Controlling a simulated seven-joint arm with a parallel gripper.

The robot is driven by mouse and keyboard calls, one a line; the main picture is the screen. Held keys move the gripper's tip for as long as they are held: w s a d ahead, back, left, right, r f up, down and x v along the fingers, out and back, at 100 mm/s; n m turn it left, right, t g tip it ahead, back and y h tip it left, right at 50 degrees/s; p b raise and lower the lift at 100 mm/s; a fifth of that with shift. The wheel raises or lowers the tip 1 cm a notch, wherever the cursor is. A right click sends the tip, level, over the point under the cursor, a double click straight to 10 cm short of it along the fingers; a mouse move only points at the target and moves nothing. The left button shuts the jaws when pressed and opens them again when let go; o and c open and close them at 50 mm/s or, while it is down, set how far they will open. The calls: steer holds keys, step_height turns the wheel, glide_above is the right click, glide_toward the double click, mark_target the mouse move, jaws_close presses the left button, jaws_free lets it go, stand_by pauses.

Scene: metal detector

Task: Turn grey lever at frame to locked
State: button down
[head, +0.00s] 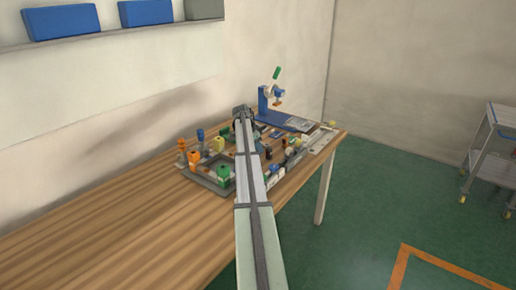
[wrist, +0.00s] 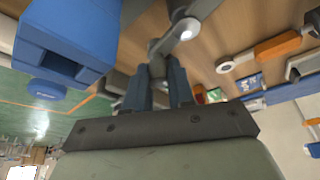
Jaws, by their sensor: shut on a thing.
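My gripper (wrist: 158,72) shows in the wrist view with its two dark fingers close together, shut on the end of a grey lever (wrist: 172,42). The lever slants up and right from the fingers to a round pale pivot (wrist: 187,28). The fingers hide part of its end. In the head view my arm reaches over the table and its far end (head: 242,112) is small; the lever cannot be made out there. A grey frame (head: 206,184) lies on the table left of my arm.
In the wrist view a blue block (wrist: 62,38) is close on the left, and an orange-handled lever (wrist: 278,46) is on the right. In the head view a blue stand (head: 263,101) rises behind the parts. The wooden table (head: 110,238) is clear at front left.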

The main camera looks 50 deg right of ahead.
steer(key=shift+d+n, duration=0.1)
steer(key=shift+n, duration=0.2)
steer(key=n, duration=0.1)
steer(key=d+n+t, duration=0.1)
steer(key=n, duration=0.1)
steer(key=shift+w, duration=0.2)
steer(key=n, duration=0.1)
steer(key=w+d+n+t, duration=0.1)
steer(key=n, duration=0.1)
steer(key=shift+n+t, duration=0.3)
steer(key=n, duration=0.1)
steer(key=w+n+t, duration=0.1)
steer(key=n, duration=0.1)
steer(key=d+n, duration=0.1)
steer(key=shift+w+t, duration=0.3)
steer(key=shift+t, duration=0.1)
steer(key=shift+w+n+t+y, duration=0.25)
steer(key=shift+w+n, duration=0.1)
steer(key=shift+n, duration=0.6)
steer(key=shift+w+n+t+y, duration=0.15)
steer(key=shift+w+n+t, duration=0.15)
steer(key=shift+n, duration=0.65)
steer(key=c, duration=1)
jaws_free()
steer(key=shift+o, duration=0.2)
